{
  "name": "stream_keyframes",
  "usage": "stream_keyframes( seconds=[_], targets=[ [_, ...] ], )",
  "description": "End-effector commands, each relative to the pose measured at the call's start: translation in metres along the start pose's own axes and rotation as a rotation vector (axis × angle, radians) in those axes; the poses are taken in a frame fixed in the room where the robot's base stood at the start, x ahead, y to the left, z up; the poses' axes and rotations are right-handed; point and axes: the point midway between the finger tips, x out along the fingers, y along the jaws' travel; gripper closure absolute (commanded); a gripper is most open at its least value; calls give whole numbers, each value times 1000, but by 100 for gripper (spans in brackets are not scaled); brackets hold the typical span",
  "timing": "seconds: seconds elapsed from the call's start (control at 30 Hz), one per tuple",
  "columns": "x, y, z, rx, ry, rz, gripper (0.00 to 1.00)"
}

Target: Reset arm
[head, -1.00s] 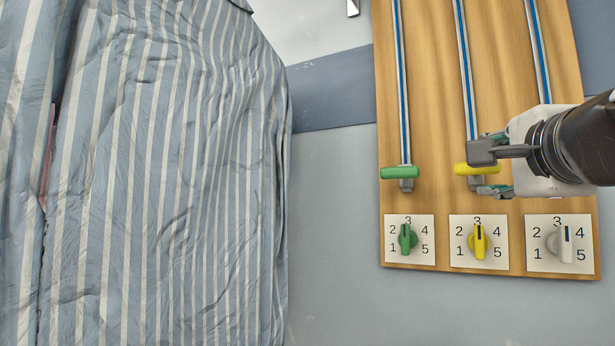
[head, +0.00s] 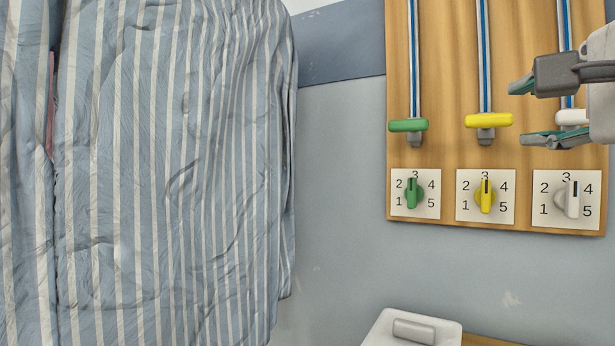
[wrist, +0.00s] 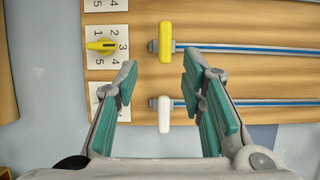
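The white slider handle (head: 572,117) shows between and behind the fingers in the head view; in the wrist view the white handle (wrist: 164,114) lies between the fingers, seemingly untouched.
The wooden panel (head: 440,85) also carries a green slider handle (head: 408,125) and green (head: 411,194), yellow (head: 485,196) and white (head: 572,199) numbered knobs. Striped cloth (head: 170,170) fills the left. A white box-like object (head: 410,328) shows at the bottom edge.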

Motion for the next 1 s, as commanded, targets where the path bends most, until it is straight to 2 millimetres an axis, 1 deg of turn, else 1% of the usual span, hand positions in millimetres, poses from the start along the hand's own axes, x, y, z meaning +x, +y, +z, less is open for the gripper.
stream_keyframes(
  seconds=[0.07,0.13,0.17,0.23,0.27,0.37,0.4,0.47,0.5,0.57,0.6,0.67,0.7,0.77,0.8,0.87,0.9,1.0],
  targets=[
    [0,0,0,-1,-1,2,63],
    [2,6,3,-17,-14,18,63],
    [2,12,6,-31,-26,34,63],
    [5,32,17,-86,-74,91,63],
    [6,45,23,-121,-103,126,63],
    [4,100,48,-272,-236,271,63],
    [0,126,58,-344,-301,336,63],
    [-11,164,71,-456,-405,433,63],
    [-20,190,78,-532,-476,497,63],
    [-37,227,86,-644,-587,589,63],
    [-50,250,89,-719,-662,649,63],
    [-71,281,90,-826,-770,731,63],
    [-85,299,88,-893,-840,782,63],
    [-105,322,84,-986,-937,852,63],
    [-118,335,80,-1045,-1000,896,63],
    [-138,352,71,-1130,-1092,959,63],
    [-150,363,65,-1185,-1152,1001,63],
    [-180,383,45,-1320,-1302,1102,63]
  ],
)
